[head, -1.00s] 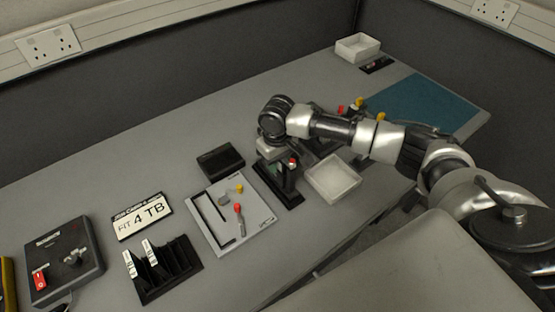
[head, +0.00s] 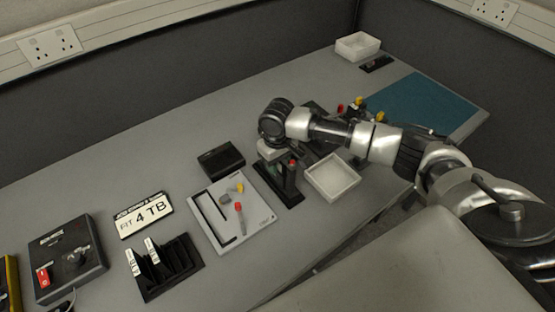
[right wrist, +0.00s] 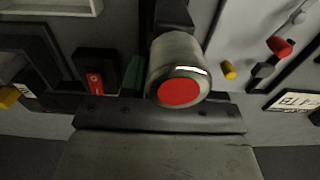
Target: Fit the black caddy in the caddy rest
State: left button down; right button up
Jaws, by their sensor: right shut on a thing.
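A black base with an upright post, a green part and a red-topped part, which I take to be the black caddy (head: 289,190), stands near the table's front edge. My right gripper (head: 270,153) is low at its back left end and is shut. Its fingertips and the exact grip are hidden. In the right wrist view a silver cylinder with a red end (right wrist: 180,75) stands close in front of the gripper, with a green part (right wrist: 133,74) beside it. I cannot tell for sure which dark piece is the caddy rest. My left gripper is not in view.
A white tray (head: 352,184) stands close on the right. A pale board (head: 251,222) with red and yellow pieces, a black box (head: 221,157) and a black rack (head: 190,262) lie to the left. My right forearm covers several small parts.

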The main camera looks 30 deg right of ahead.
jog(key=shift+f, duration=0.2)
dwell(0.5)
jog(key=shift+f+p, duration=0.3)
jog(key=shift+p, duration=0.05)
jog(key=o, duration=1.3)
jog(key=shift+r, duration=0.1)
notch_tip(320, 180, up, 7)
jog(key=p, duration=0.9)
jog(key=shift+r, duration=0.2)
